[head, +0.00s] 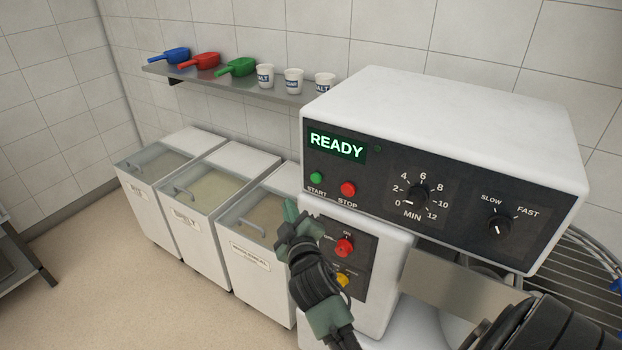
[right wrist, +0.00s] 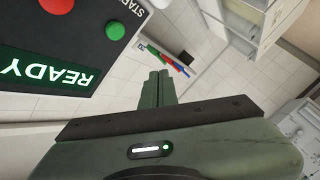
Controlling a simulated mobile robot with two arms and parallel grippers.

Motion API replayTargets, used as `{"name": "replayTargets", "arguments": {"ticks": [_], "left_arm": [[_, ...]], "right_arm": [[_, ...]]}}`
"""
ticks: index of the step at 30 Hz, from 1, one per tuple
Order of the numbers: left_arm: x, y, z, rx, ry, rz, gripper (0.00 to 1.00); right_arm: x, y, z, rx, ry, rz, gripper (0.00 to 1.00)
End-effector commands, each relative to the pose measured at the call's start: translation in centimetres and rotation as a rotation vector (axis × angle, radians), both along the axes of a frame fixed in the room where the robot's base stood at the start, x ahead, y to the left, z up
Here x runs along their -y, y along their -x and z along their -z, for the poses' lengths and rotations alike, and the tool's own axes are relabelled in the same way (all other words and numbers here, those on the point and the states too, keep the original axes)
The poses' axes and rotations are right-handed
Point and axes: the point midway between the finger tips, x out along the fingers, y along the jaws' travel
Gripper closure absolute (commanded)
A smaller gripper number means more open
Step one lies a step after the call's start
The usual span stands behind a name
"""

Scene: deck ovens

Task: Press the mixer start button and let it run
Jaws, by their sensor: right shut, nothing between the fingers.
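The white mixer (head: 450,95) has a dark control panel with a lit display (head: 336,145) reading READY. The green START button (head: 316,178) is at the panel's lower left, with the red STOP button (head: 348,188) to its right. In the right wrist view the START button (right wrist: 115,30) and STOP button (right wrist: 57,5) show at upper left, upside down. My right gripper (head: 289,210) is shut and empty, with its tips below and left of the START button, apart from it. Its closed fingers (right wrist: 157,80) show in the wrist view. My left gripper is not in view.
A minute dial (head: 418,196) and a speed knob (head: 499,226) are on the panel. A red knob (head: 344,247) and a yellow one (head: 342,279) sit lower. Several white bins (head: 198,222) stand left, under a shelf (head: 230,82) with scoops and cups. A wire guard (head: 590,265) is at right.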

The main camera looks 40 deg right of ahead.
Motion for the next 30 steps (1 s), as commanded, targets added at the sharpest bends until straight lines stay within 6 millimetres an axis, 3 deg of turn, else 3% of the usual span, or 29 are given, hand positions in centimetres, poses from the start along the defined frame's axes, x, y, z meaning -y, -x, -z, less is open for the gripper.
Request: {"name": "replayTargets", "arguments": {"ticks": [8,21,30], "left_arm": [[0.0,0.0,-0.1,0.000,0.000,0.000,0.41],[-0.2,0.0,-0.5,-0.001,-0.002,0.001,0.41],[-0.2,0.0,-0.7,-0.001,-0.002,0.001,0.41]], "right_arm": [[0.8,-0.4,0.0,0.000,0.003,-0.001,1.00],[6.3,-2.6,0.0,-0.001,0.002,-0.001,1.00],[8.0,-3.4,0.0,-0.001,0.000,-0.001,1.00]]}}
